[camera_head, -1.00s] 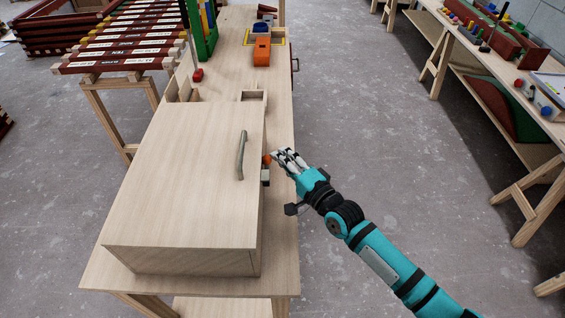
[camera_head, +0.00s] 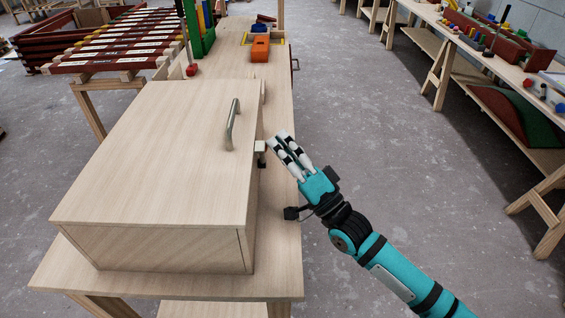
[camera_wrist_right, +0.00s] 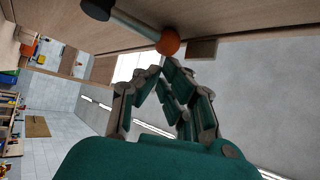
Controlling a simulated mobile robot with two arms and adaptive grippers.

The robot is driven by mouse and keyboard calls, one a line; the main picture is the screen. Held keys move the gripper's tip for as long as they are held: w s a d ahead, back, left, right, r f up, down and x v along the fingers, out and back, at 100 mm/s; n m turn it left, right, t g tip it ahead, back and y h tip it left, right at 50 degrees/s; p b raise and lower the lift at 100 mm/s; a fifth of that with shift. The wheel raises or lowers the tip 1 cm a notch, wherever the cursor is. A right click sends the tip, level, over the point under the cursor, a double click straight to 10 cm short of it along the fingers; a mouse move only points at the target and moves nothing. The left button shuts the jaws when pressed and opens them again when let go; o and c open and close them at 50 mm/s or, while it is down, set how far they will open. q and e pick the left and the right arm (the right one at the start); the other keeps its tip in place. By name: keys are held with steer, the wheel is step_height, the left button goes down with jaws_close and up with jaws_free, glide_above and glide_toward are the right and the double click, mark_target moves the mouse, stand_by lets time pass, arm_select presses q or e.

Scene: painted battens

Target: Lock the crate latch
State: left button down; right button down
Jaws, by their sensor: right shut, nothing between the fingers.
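The crate (camera_head: 150,165) is a pale wooden box on the bench at the left of the head view, its lid down, with a metal handle (camera_head: 231,125). A small pale block (camera_head: 260,146) sticks out from its right side. In the right wrist view the latch shows as a grey lever (camera_wrist_right: 135,24) from a dark round pivot (camera_wrist_right: 96,9), ending in an orange knob (camera_wrist_right: 169,42). My right gripper (camera_head: 277,140) is shut and empty beside this side; in the wrist view its fingertips (camera_wrist_right: 158,70) are just below the knob. Whether they touch it is unclear. My left gripper is out of view.
The bench (camera_head: 278,210) runs on past the crate, with an orange block (camera_head: 260,48) and a green rack (camera_head: 201,30) farther back. A rack of painted battens (camera_head: 125,45) stands at the left. Floor to the right is clear up to another bench (camera_head: 520,70).

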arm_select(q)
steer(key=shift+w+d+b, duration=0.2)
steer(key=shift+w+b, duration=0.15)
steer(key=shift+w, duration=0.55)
arm_select(e)
steer(key=shift+s+a+f+n+y, duration=0.1)
steer(key=shift+s+f+n+y, duration=0.15)
steer(key=shift+n+y, duration=0.2)
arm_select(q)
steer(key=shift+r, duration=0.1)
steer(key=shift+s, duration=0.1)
arm_select(e)
steer(key=s+d, duration=0.8)
steer(key=d, duration=0.1)
steer(key=shift+s+d+f, duration=0.25)
steer(key=shift+s+d, duration=0.05)
steer(key=shift+s, duration=0.1)
